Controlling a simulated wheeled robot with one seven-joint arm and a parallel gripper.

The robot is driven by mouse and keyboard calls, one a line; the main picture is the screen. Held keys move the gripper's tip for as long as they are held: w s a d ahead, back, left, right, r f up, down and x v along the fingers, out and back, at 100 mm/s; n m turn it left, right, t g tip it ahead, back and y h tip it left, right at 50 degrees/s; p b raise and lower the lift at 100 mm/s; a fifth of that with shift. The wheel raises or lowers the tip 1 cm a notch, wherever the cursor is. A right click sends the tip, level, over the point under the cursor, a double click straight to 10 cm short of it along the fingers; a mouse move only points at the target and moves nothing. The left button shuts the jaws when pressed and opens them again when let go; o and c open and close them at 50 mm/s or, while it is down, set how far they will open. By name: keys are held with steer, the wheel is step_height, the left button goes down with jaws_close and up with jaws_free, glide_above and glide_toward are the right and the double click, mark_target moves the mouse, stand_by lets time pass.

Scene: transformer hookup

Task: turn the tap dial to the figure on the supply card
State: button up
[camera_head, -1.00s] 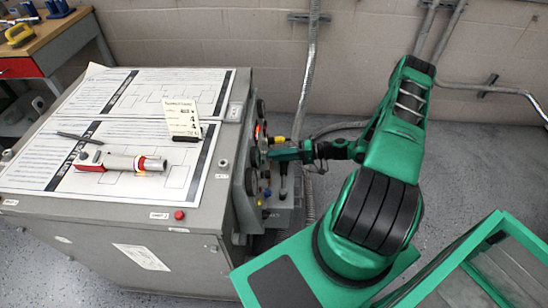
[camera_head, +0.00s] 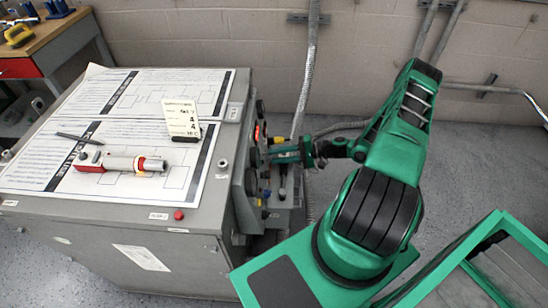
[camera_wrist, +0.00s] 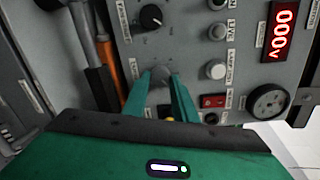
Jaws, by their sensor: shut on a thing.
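The supply card (camera_head: 181,118) stands upright in a dark holder on top of the grey cabinet; its figures are too small to read surely. My gripper (camera_wrist: 160,84) reaches the cabinet's right side panel. Its two green fingers are shut on a round grey knob (camera_wrist: 160,73), whose pointer and scale are mostly hidden between them. A black dial (camera_wrist: 152,17) with a white pointer line and marks around it sits just above, untouched. I cannot tell from the labels which of the two is the tap dial. In the head view my gripper (camera_head: 284,155) covers part of the panel.
A red display (camera_wrist: 284,31) reads 000 V. Several round buttons, a red rocker switch (camera_wrist: 213,101) and a black round socket (camera_wrist: 268,101) lie right of the fingers. Black and orange cables (camera_wrist: 103,60) hang at left. A red-and-white handheld tool (camera_head: 121,162) lies on the cabinet top.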

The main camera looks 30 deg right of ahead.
steer(key=shift+d+f, duration=0.1)
steer(key=shift+d, duration=0.15)
steer(key=o, duration=1)
steer(key=shift+o, duration=0.2)
steer(key=shift+a, duration=0.1)
steer(key=v, duration=1)
steer(key=shift+s+d, duration=0.15)
steer(key=shift+d, duration=0.2)
